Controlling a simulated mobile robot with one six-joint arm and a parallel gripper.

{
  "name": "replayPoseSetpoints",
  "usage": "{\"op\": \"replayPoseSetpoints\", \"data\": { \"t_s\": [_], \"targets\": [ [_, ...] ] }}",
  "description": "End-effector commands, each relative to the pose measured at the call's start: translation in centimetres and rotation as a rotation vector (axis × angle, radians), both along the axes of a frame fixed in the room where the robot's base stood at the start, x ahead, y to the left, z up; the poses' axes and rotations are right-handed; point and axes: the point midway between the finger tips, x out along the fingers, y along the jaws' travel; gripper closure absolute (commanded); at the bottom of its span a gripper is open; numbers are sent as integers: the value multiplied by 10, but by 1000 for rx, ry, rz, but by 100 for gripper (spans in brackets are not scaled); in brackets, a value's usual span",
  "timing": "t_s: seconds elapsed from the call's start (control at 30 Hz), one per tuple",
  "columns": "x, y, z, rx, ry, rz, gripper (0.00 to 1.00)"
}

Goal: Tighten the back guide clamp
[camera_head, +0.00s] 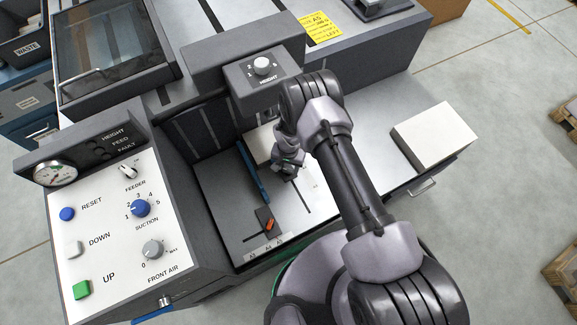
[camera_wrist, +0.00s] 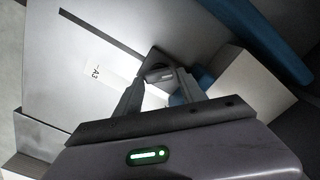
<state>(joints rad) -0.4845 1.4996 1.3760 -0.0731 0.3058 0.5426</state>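In the wrist view, a small dark block with a grey lever or knob (camera_wrist: 158,73), apparently the back guide clamp, sits at the tips of my gripper (camera_wrist: 160,78). The two fingers are apart, one on each side of it; I see no clear contact. A blue guide part (camera_wrist: 190,88) shows just behind the right finger. In the head view my gripper (camera_head: 288,164) is low over the feed table (camera_head: 222,190), right of the blue guide (camera_head: 252,174), and hides the clamp there. Another clamp with an orange lever (camera_head: 270,224) sits at the table's front.
A white paper stack (camera_head: 262,143) lies behind my gripper, partly hidden. The height knob housing (camera_head: 262,75) overhangs the back of the table. The control panel (camera_head: 110,220) stands at the left. A white block (camera_head: 435,135) lies on the right surface. A slot and an A3 label (camera_wrist: 95,72) mark the table.

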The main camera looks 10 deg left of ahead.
Motion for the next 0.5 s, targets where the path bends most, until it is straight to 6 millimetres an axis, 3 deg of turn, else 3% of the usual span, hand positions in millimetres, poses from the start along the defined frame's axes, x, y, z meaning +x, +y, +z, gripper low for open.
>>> {"op": "replayPoseSetpoints", "data": {
  "t_s": [0.03, 0.23, 0.5],
  "targets": [
    [0, 0, 0, 0, 0, 0, 61],
    [0, 0, 0, 0, 0, 0, 100],
    [0, 0, 0, 0, -1, -28, 100]
  ]
}}
